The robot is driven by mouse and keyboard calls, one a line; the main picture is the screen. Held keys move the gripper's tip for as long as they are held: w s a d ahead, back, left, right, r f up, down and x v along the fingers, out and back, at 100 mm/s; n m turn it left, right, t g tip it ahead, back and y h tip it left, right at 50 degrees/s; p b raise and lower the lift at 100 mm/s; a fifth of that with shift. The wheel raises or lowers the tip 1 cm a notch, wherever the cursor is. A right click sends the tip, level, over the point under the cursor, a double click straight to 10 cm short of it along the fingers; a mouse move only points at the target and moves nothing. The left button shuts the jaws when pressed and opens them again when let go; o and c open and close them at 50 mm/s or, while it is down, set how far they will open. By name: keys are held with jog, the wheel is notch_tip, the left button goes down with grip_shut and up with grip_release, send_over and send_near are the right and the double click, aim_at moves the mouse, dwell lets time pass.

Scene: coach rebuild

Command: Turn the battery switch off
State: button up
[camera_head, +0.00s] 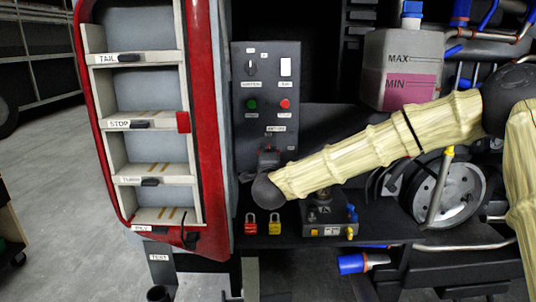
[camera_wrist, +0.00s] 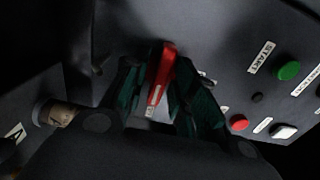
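The battery switch has a red handle (camera_wrist: 163,72), which stands out from the dark panel in the wrist view. My gripper (camera_wrist: 157,88) has its two dark green fingers on either side of this handle, very close to it. I cannot tell whether both fingers press on it. In the head view the dark control panel (camera_head: 240,118) carries the switch low down, under a small label. My gripper (camera_head: 268,157) is at the panel's lower part there, and my wrist hides most of the switch.
A green button (camera_head: 252,104) and a red button (camera_head: 285,104) sit above the switch. Red and yellow padlocks (camera_head: 275,228) stand on the ledge below. A tank (camera_head: 390,60) and a wheel are on the right.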

jog(key=shift+o, duration=0.7)
jog(key=shift+s, duration=0.1)
jog(key=s, duration=0.8)
jog(key=shift+s+a+b, duration=0.15)
jog(key=shift+s+b, duration=0.25)
